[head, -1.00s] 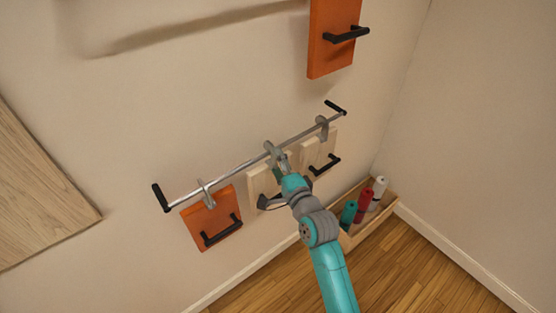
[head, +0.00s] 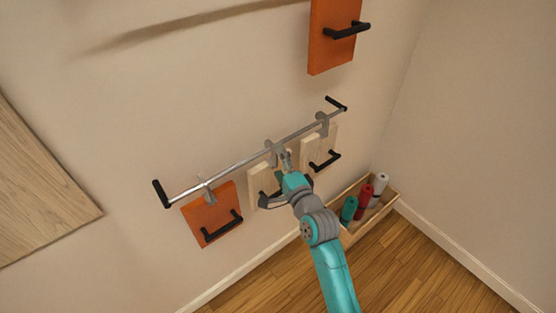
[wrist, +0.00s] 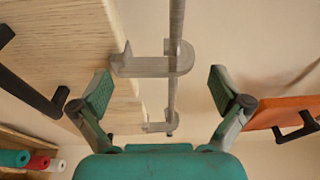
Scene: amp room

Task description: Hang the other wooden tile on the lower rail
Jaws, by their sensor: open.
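The lower rail (head: 238,167) is a thin metal bar with black ends, slanting across the wall. A pale wooden tile (head: 257,182) hangs at its middle by a grey hook (head: 275,152), partly hidden by my arm. A second wooden tile (head: 318,147) hangs to its right by its own hook (head: 322,124). In the wrist view, the nearer wooden tile (wrist: 60,45) and its hook (wrist: 150,65) are large, with the hook over the rail (wrist: 175,95). My gripper (wrist: 161,92) is open and empty, its fingers apart on either side of the rail line. It covers part of the middle tile in the head view.
An orange tile (head: 207,212) hangs at the rail's left end. Another orange tile (head: 328,48) is higher on the wall. A wooden box (head: 387,207) with several coloured rolls stands on the floor at right. A wooden panel (head: 35,190) is at far left.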

